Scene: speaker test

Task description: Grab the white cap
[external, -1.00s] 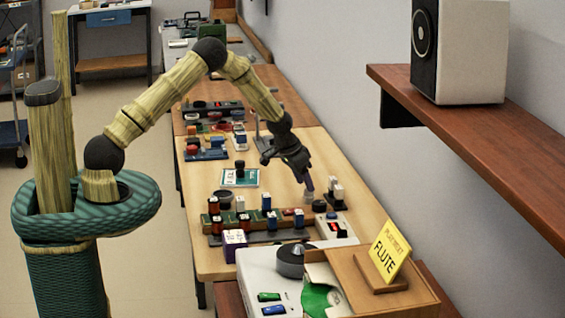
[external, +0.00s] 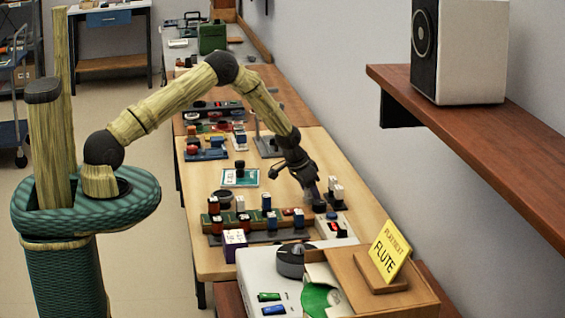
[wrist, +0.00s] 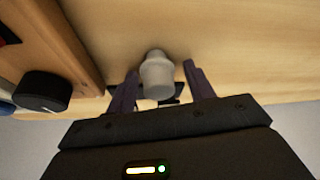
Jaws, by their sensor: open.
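The white cap (wrist: 157,76) shows in the wrist view as a small, pale, stepped round piece by the wooden table top. My gripper (wrist: 161,70) is open, with one dark purple finger to the left of the cap and one to the right. Gaps show between the cap and both fingers, so neither seems to touch it.
A black knob (wrist: 42,92) stands left in the wrist view, beside a brown wooden edge. A rail of coloured blocks (external: 258,223) lies in front. Bare table shows behind.

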